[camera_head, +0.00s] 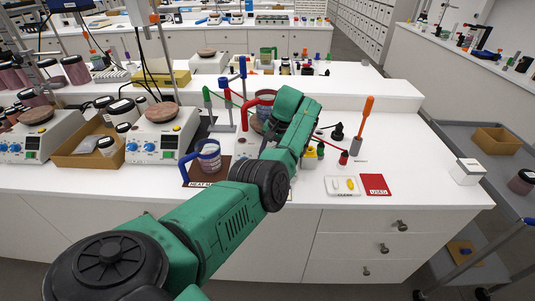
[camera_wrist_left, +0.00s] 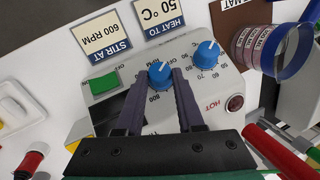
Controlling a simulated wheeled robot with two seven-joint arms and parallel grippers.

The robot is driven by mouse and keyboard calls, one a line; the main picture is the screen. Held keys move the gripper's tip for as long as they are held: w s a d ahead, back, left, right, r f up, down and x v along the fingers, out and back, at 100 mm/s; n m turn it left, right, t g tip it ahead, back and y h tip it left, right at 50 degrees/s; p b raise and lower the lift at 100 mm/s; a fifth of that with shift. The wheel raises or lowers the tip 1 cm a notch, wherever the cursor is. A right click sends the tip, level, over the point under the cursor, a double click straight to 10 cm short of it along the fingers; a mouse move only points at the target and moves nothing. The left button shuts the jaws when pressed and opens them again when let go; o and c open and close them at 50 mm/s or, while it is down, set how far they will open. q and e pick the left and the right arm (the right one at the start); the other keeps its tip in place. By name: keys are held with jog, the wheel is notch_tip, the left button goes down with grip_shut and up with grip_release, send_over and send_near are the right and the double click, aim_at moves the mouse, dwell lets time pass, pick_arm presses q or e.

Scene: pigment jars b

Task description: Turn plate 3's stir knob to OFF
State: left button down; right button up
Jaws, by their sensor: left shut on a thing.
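My left gripper (camera_wrist_left: 161,84) is shut on a blue stir knob (camera_wrist_left: 160,72) on a white hotplate's front panel in the left wrist view, with a finger on each side. The knob carries a white pointer mark; the small scale around it is partly covered by the fingers. A second blue knob (camera_wrist_left: 207,53) is free beside it, with a heat scale. A green switch (camera_wrist_left: 103,81) and a red HOT lamp (camera_wrist_left: 235,103) flank them. In the head view my green left arm (camera_head: 235,215) covers the gripper and most of this plate. My right gripper does not show.
Cards reading STIR AT 600 RPM (camera_wrist_left: 105,36) and HEAT TO 50 °C (camera_wrist_left: 163,17) lie near the panel. A blue-rimmed mug (camera_head: 208,158) stands on a brown mat left of the arm. Another hotplate (camera_head: 160,140) is farther left. An orange-handled tool (camera_head: 366,112) stands right.

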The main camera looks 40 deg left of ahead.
pick_arm(q)
jog(key=shift+f, duration=0.15)
jog(key=c, duration=0.5)
grip_release()
jog(key=p+v, duration=0.6)
jog(key=v, duration=0.8)
jog(key=shift+a+r, duration=0.1)
jog(key=shift+r, duration=0.2)
